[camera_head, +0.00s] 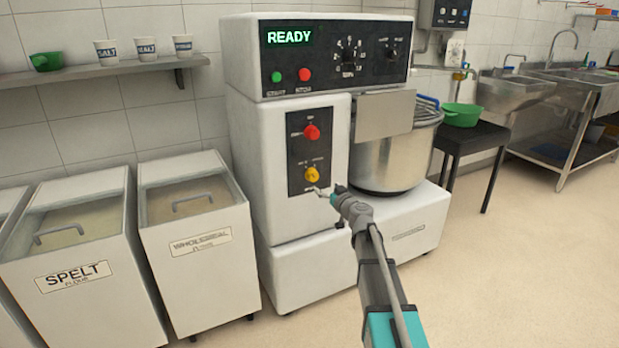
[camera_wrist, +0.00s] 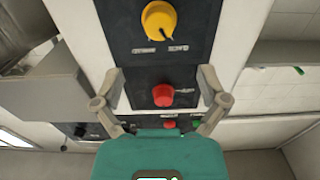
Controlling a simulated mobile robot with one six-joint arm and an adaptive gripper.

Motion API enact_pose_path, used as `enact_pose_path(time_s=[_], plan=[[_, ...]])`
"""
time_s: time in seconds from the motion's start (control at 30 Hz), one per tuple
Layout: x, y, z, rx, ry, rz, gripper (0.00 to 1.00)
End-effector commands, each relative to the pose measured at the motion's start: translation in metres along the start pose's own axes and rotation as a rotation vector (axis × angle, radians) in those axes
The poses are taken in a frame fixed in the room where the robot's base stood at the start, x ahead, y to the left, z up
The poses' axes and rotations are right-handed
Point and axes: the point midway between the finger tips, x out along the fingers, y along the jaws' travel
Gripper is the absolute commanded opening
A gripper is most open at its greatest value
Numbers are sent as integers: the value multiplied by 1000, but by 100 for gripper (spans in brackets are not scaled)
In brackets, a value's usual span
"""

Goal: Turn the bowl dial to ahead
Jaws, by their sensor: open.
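The mixer's control panel (camera_head: 309,150) carries a red dial (camera_head: 311,132) above a yellow dial (camera_head: 312,174). The small lettering is not legible enough to tell which is the bowl dial. The wrist view is upside down: the yellow dial (camera_wrist: 158,20) is at the top, with a dark pointer mark towards its lower right there. The red dial (camera_wrist: 163,95) appears between my fingers in that view. My gripper (camera_head: 328,191) is open and empty, just below and right of the yellow dial in the head view. No contact with either dial is visible.
The mixer (camera_head: 262,170) has a steel bowl (camera_head: 385,160) with a grey guard plate (camera_head: 386,115) right of the panel. Its display reads READY. Flour bins (camera_head: 196,245) stand left. A black stool (camera_head: 483,137) holds a green bowl (camera_head: 462,115). Floor is clear at right.

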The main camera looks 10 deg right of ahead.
Motion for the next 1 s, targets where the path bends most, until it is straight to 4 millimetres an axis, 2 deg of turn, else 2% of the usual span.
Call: enact_pose_path(time_s=[0.1, 0.5, 0.7, 1.0], plan=[[22, 1, 0, 0, 0, -1, 93], [80, 1, 0, 0, 0, -1, 93], [97, 1, 0, 0, 0, 0, 93], [101, 0, 0, 0, 0, 0, 93]])
